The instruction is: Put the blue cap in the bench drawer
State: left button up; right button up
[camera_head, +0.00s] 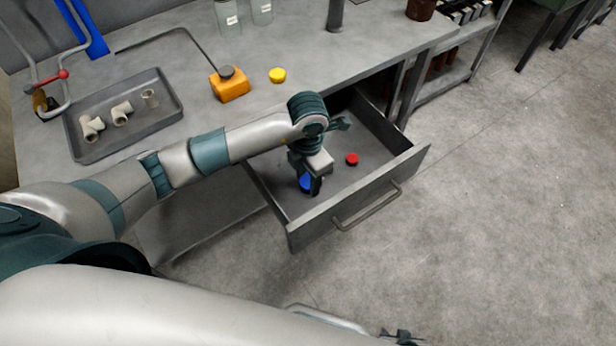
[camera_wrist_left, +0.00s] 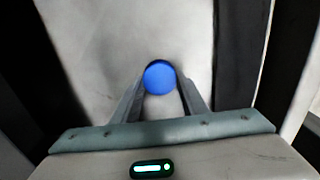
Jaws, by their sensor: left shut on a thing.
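The blue cap (camera_head: 305,181) is between the fingers of my left gripper (camera_head: 312,188), inside the open bench drawer (camera_head: 368,201). In the left wrist view the round blue cap (camera_wrist_left: 160,78) sits between the two fingertips of my left gripper (camera_wrist_left: 160,88), which is shut on it. I cannot tell whether the cap touches the drawer floor. A red cap (camera_head: 352,159) lies on the drawer floor to the right of my left gripper. My right gripper (camera_head: 402,336) shows only as a small dark part at the bottom edge; its jaws are unclear.
On the bench (camera_head: 190,70) are a yellow cap (camera_head: 277,75), an orange can with a long spout (camera_head: 230,86), and a grey tray (camera_head: 134,145) with several pipe fittings. Glass jars (camera_head: 229,16) stand at the back. The floor right of the drawer is clear.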

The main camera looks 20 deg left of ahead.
jog(key=shift+s+a+f, duration=0.1)
pick_arm(q)
jog(key=shift+f, duration=0.15)
jog(key=o, duration=0.8)
jog(key=shift+o, duration=1.1)
jog(key=shift+r, duration=0.2)
pick_arm(e)
jog(key=shift+w+d+r, duration=0.2)
jog(key=shift+d+r, duration=0.1)
jog(key=shift+d, duration=0.4)
